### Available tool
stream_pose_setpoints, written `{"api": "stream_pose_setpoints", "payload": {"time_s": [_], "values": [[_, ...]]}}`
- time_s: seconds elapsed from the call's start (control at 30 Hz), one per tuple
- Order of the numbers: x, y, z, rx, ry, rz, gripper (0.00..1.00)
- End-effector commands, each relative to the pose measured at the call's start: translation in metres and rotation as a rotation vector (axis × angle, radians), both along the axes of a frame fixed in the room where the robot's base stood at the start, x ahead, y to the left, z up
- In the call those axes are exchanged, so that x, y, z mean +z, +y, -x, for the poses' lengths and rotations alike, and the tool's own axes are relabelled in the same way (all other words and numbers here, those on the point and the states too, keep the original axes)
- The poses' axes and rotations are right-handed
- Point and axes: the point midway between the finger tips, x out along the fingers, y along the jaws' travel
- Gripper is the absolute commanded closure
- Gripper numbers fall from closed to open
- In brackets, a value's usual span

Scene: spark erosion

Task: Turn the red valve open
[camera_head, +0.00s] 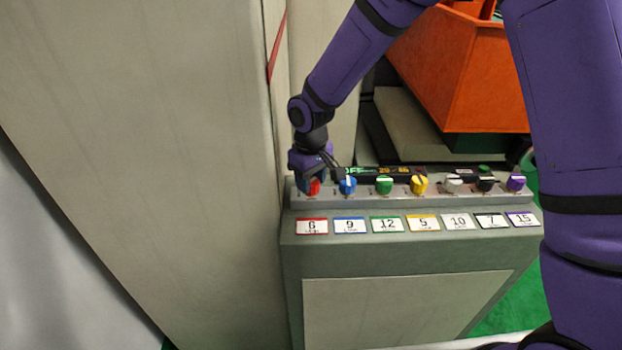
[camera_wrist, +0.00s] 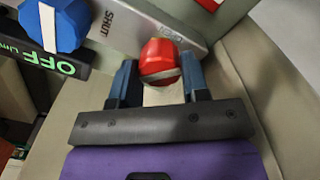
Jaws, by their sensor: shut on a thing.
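The red valve (camera_head: 313,187) is a small knob at the left end of a row of coloured knobs on a grey panel. My gripper (camera_head: 318,172) is over it and partly hides it in the head view. In the wrist view the red valve (camera_wrist: 160,60) sits between the two blue fingers of my gripper (camera_wrist: 158,80), which are shut on it.
The blue knob (camera_head: 348,186) is close to the right of the red valve, then the green knob (camera_head: 384,185) and yellow knob (camera_head: 418,185). Numbered labels lie below. A tall beige wall (camera_head: 200,160) stands close on the left. An orange bin (camera_head: 460,75) is behind.

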Motion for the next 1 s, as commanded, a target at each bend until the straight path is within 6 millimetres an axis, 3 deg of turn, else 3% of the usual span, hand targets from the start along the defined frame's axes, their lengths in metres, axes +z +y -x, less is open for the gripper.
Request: {"api": "stream_pose_setpoints", "payload": {"time_s": [0.6,1.0], "values": [[0.0003,0.0002,0.0001,0.531,-0.001,-0.001,0.82],[0.0004,0.0004,0.0001,0.687,-0.001,0.0,0.82]]}}
